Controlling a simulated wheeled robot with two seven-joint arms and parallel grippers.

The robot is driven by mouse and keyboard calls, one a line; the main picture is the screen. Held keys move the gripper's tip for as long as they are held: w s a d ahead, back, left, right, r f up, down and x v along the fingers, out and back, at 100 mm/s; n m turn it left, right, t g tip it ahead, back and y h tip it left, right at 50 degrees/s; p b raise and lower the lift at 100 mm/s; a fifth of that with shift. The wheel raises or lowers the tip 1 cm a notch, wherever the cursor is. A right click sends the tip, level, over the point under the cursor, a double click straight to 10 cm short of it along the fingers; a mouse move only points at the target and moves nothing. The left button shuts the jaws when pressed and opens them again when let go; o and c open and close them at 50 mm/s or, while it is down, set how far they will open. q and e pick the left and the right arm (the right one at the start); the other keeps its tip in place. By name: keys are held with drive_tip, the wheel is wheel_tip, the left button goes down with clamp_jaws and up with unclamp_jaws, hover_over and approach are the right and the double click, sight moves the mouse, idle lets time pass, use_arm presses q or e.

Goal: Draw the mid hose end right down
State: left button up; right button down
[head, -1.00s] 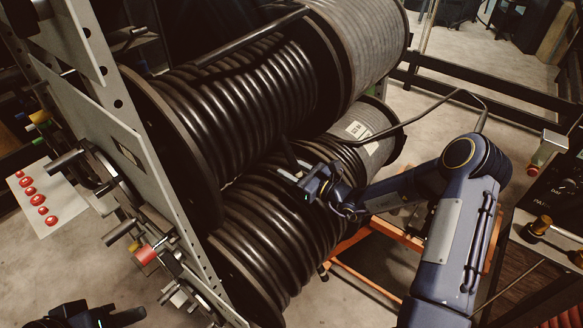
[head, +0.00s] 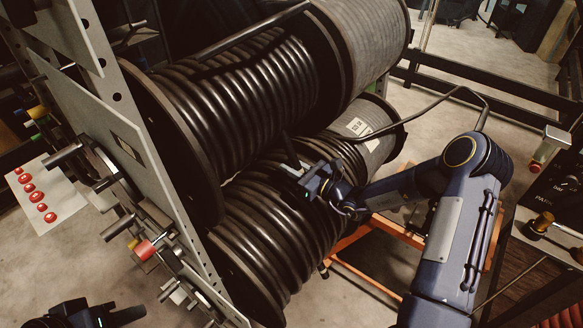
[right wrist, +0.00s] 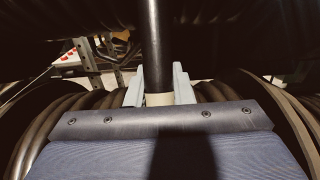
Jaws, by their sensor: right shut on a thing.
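The mid hose end (right wrist: 155,45) is a black hose standing up between the fingers of my right gripper (right wrist: 159,88), with a pale band at its base. My right gripper is shut on it. In the head view my right gripper (head: 296,170) is at the middle drum, and the short dark hose end (head: 289,147) sticks up beside its fingers. The middle drum of black hose (head: 265,210) lies below the upper drum (head: 235,95). My left gripper (head: 108,315) is at the bottom left edge, away from the drums, with its fingers apart and nothing between them.
A steel rack plate (head: 100,120) with handles and knobs stands left of the drums. An orange frame (head: 385,228) stands under the drums. A control box (head: 560,190) is at right. The upper drum overhangs closely.

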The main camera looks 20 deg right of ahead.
sight(304, 201)
drive_tip(key=s+d+f+b, duration=0.1)
drive_tip(key=f, duration=0.2)
drive_tip(key=s+f+b, duration=0.1)
drive_tip(key=f+b, duration=0.1)
drive_tip(key=f, duration=0.1)
drive_tip(key=s+d+f+b, duration=0.1)
drive_tip(key=f, duration=0.2)
drive_tip(key=shift+s+d+b, duration=0.25)
drive_tip(key=shift+d+b, duration=0.05)
drive_tip(key=shift+d, duration=0.05)
drive_tip(key=shift+s+d, duration=0.1)
drive_tip(key=shift+r, duration=0.25)
drive_tip(key=c, duration=1.3)
unclamp_jaws()
drive_tip(key=shift+r, duration=0.15)
drive_tip(key=shift+o, duration=0.2)
drive_tip(key=v, duration=0.7)
drive_tip(key=shift+s+b, duration=0.2)
drive_tip(key=shift+b, duration=0.2)
drive_tip(key=shift+d, duration=0.1)
